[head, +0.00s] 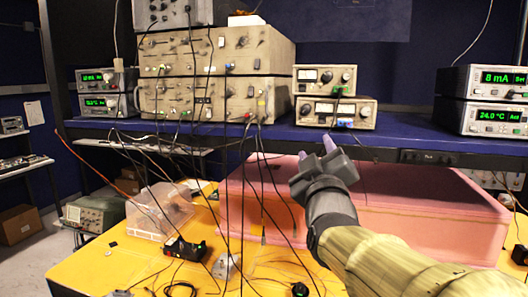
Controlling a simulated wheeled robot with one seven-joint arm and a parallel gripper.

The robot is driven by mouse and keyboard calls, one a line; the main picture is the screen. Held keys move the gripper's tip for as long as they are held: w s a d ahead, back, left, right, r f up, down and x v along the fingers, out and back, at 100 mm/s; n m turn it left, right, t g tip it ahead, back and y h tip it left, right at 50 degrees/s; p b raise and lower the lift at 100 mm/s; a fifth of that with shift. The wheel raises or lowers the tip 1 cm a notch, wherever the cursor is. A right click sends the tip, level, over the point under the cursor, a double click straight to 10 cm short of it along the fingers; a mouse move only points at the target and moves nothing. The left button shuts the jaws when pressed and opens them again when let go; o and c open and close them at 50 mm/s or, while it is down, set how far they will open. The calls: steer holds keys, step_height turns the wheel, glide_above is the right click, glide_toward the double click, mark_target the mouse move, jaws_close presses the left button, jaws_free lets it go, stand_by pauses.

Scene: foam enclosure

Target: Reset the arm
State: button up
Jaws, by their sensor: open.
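My arm reaches in from the lower right of the head view. My gripper (315,152) is raised in front of the pink foam enclosure (420,207), with its two purplish fingertips pointing up and away near the front edge of the blue shelf. The fingers are apart and nothing shows between them. My gripper and forearm hide part of the pink enclosure. I cannot tell whether the fingertips touch anything.
Black cables (222,185) hang from the beige instrument rack (215,75) just left of my gripper. The blue shelf (400,136) carries more instruments. On the yellow table (130,262) are a clear plastic box (160,212) and a small black-and-red device (185,248).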

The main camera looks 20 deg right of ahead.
steer(key=w+a+f+g+y, duration=0.2)
steer(key=f, duration=0.6)
steer(key=w+a+f+g+y, duration=0.2)
steer(key=a+f, duration=0.1)
steer(key=f, duration=0.4)
steer(key=s+a+f+m+g+y, duration=0.1)
steer(key=s+a+f+g, duration=0.15)
steer(key=f, duration=0.35)
steer(key=s+a+f+m+g+y, duration=0.1)
steer(key=f+g, duration=0.2)
steer(key=f, duration=0.3)
steer(key=s+a+f+g+y, duration=0.1)
steer(key=s+a+f+g, duration=0.1)
steer(key=f, duration=0.5)
steer(key=s+a+f+m+g, duration=0.2)
steer(key=s+f+g, duration=0.4)
steer(key=s+f, duration=0.2)
steer(key=shift+s+f, duration=0.4)
steer(key=shift+s, duration=0.5)
steer(key=shift+a, duration=0.1)
steer(key=shift+c, duration=0.8)
steer(key=shift+a, duration=0.25)
